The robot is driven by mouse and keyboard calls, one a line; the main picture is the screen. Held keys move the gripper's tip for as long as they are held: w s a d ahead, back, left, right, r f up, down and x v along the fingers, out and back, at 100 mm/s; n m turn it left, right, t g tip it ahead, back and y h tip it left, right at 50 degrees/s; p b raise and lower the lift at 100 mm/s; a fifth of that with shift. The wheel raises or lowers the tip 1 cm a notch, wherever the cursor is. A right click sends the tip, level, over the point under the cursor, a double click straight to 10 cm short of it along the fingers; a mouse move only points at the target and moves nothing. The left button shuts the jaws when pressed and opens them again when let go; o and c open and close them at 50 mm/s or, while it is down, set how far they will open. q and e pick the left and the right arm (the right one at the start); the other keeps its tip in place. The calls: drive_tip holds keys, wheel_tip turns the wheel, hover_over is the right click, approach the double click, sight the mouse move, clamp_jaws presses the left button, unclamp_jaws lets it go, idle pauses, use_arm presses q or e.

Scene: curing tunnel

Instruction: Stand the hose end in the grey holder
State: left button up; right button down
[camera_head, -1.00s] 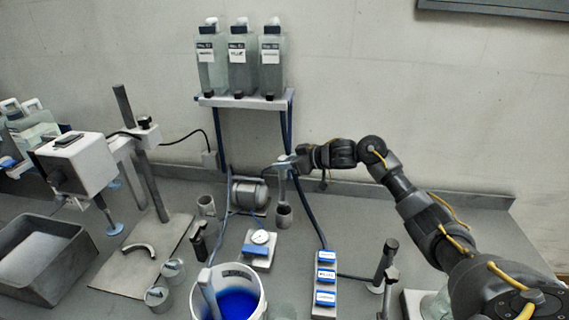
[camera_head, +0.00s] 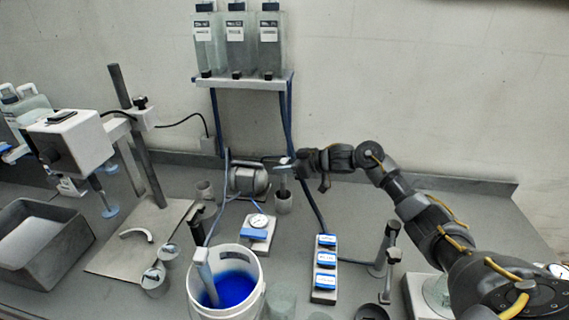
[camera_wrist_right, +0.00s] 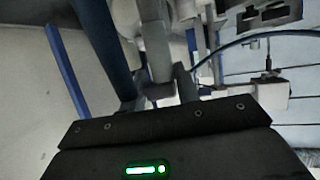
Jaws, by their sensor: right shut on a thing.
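My right gripper (camera_head: 287,163) is shut on the upper part of the hose end (camera_head: 283,183), a grey tube held roughly upright. The tube's lower end is at the mouth of the grey holder (camera_head: 284,205), a small cup on the bench right of the pump. It looks to be inside the rim, but whether it touches the bottom is hidden. In the right wrist view the grey tube (camera_wrist_right: 155,40) shows between the dark fingers. My left gripper is not in view.
A silver pump (camera_head: 246,181) stands just left of the holder, with a gauge box (camera_head: 257,232) in front. A white bucket of blue liquid (camera_head: 254,297) and a blue-switched strip (camera_head: 325,268) are nearer. Bottles stand on a shelf (camera_head: 243,82) behind.

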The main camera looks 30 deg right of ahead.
idle(0.5)
drive_tip(key=shift+f, duration=0.6)
idle(0.4)
drive_tip(key=shift+c, duration=1.5)
unclamp_jaws()
drive_tip(key=shift+s+r, duration=0.1)
drive_tip(key=shift+s, duration=0.05)
drive_tip(key=p+v, duration=0.5)
drive_tip(key=v, duration=0.3)
drive_tip(key=shift+p, duration=0.4)
idle(0.4)
drive_tip(key=shift+s+d, duration=0.1)
